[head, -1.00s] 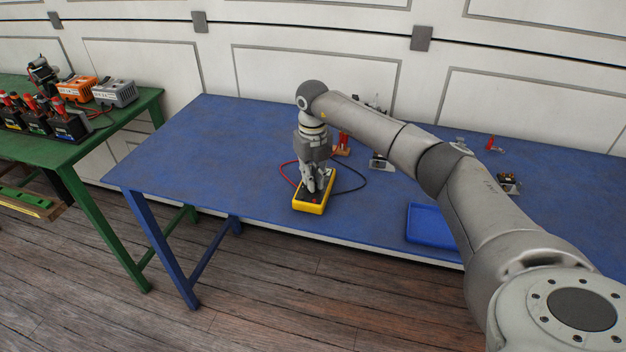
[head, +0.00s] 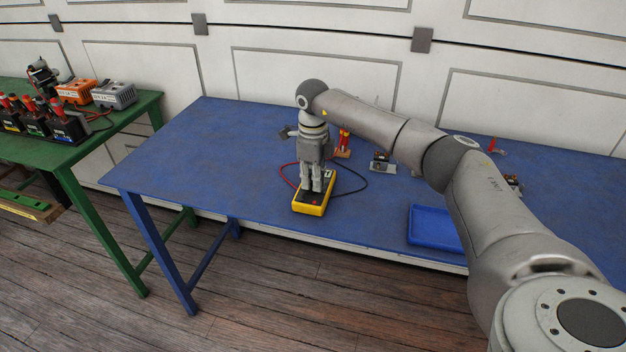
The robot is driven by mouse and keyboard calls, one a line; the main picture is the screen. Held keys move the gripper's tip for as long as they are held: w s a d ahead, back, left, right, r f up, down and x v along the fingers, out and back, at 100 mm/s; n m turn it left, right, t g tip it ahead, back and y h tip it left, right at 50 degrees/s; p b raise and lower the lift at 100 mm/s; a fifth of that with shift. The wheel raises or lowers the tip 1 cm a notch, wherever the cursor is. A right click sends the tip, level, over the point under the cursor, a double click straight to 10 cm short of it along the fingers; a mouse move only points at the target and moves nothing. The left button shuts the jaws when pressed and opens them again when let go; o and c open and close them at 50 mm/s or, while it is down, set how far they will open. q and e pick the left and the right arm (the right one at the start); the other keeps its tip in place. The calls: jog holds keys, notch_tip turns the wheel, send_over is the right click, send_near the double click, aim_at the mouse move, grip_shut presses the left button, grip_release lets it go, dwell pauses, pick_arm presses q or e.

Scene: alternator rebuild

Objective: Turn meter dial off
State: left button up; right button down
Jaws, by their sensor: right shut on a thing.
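A yellow and dark multimeter (head: 311,209) lies on the blue table, with a red lead and a black lead looping out from behind it. My right gripper (head: 312,188) points straight down onto the meter's face and is shut on its dial. The dial itself is hidden by the fingers, so its setting cannot be read. My left gripper is not in view.
The blue table (head: 220,150) has free room left of the meter. A blue tray (head: 432,228) lies to the right. Small parts and a red-handled tool (head: 344,142) lie behind. A green table (head: 130,115) with batteries and chargers stands at the left.

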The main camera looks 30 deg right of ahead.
jog(key=shift+n, duration=0.4)
jog(key=c, duration=1.5)
grip_release()
jog(key=shift+r, duration=0.1)
notch_tip(320, 180, up, 12)
jog(key=shift+f, duration=0.1)
